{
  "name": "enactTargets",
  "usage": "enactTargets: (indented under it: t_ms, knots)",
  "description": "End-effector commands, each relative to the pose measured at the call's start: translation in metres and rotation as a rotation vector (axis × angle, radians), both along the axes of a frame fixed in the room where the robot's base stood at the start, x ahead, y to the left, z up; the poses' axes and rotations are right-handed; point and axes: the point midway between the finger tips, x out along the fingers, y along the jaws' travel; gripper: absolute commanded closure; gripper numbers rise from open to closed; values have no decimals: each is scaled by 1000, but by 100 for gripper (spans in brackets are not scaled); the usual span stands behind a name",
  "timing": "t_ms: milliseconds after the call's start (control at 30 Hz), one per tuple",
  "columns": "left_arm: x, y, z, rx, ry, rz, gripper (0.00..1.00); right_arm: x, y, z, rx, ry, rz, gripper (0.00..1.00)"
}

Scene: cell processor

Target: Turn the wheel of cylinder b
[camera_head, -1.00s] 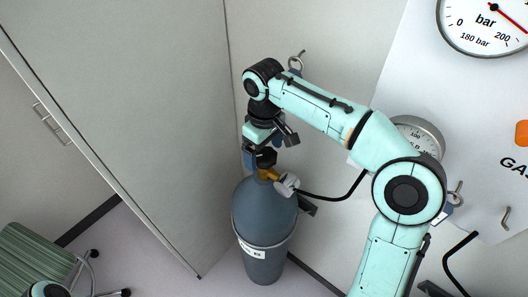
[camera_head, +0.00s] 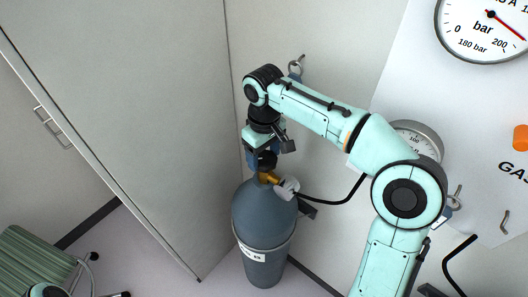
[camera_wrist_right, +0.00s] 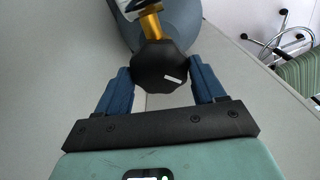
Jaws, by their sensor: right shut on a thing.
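Cylinder b (camera_head: 262,215) is a blue-grey gas bottle with a white label, standing upright by the wall in the head view. Its black, many-sided wheel (camera_wrist_right: 160,66) sits on a brass valve (camera_wrist_right: 151,26) at the top. My right gripper (camera_head: 263,161) comes down from above onto the wheel. In the right wrist view its two blue fingers (camera_wrist_right: 163,76) lie on either side of the wheel and are shut on it. In the head view the gripper and wrist partly cover the wheel. My left gripper is not in view.
A grey fitting (camera_head: 287,188) on the valve carries a black hose (camera_head: 335,199) to the right. A panel with a pressure gauge (camera_head: 487,27) is at the right. A tall cabinet (camera_head: 130,100) fills the left; a green striped chair (camera_head: 35,260) stands below it.

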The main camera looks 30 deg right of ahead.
Motion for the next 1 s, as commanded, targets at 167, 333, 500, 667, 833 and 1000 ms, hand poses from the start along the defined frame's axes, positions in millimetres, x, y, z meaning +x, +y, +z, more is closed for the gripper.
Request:
enactTargets:
  t_ms: [167,333,500,667,833,1000]
  knots:
    - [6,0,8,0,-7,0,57,0,0,2,-4,-1,-133,62]
    - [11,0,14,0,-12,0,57,0,0,2,-3,-1,-292,62]
    - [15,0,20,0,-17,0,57,0,-1,2,-2,1,-452,62]
    - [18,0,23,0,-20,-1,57,0,-1,1,-3,1,-588,62]
    - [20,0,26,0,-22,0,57,0,-1,1,-1,1,-704,62]
    - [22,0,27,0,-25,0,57,0,-2,0,0,1,-788,62]
